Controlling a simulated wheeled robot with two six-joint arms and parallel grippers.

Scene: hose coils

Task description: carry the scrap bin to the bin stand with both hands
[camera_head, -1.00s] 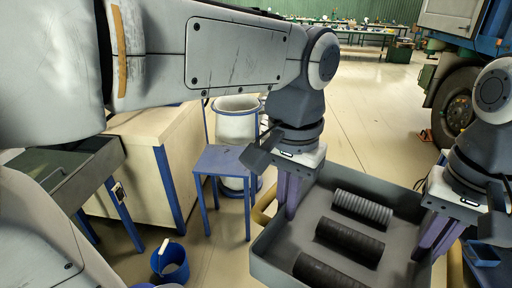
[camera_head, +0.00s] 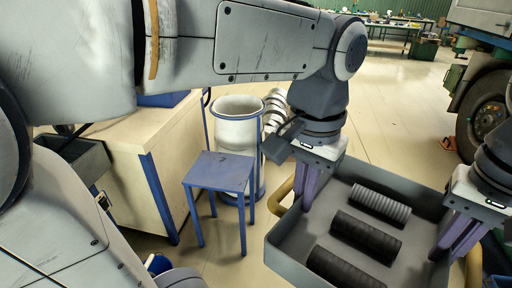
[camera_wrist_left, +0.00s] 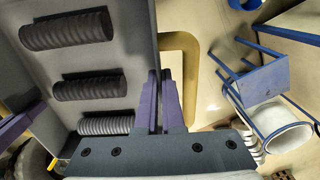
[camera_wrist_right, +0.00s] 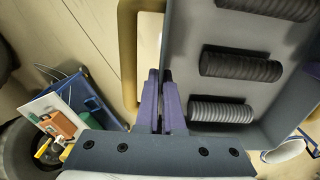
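The scrap bin (camera_head: 288,262) is a grey open tray with dark ribbed hose coils inside and yellow handles at its ends. My left gripper (camera_head: 308,190) is shut on its left rim, beside the yellow handle (camera_wrist_left: 186,42). My right gripper (camera_head: 456,238) is shut on the opposite rim, and the wrist view shows its fingers (camera_wrist_right: 162,105) close together there. The bin hangs between both grippers and looks roughly level; its near end is cut off. The blue square-topped stand (camera_head: 220,170), apparently the bin stand, is left of the bin, apart from it, with a bare top.
A white barrel (camera_head: 240,130) in a blue frame stands behind the stand, with metal coils (camera_head: 275,108) beside it. A pale cabinet (camera_head: 125,165) is at left. A truck wheel (camera_head: 487,115) is at far right. Open floor (camera_head: 400,110) lies beyond the bin.

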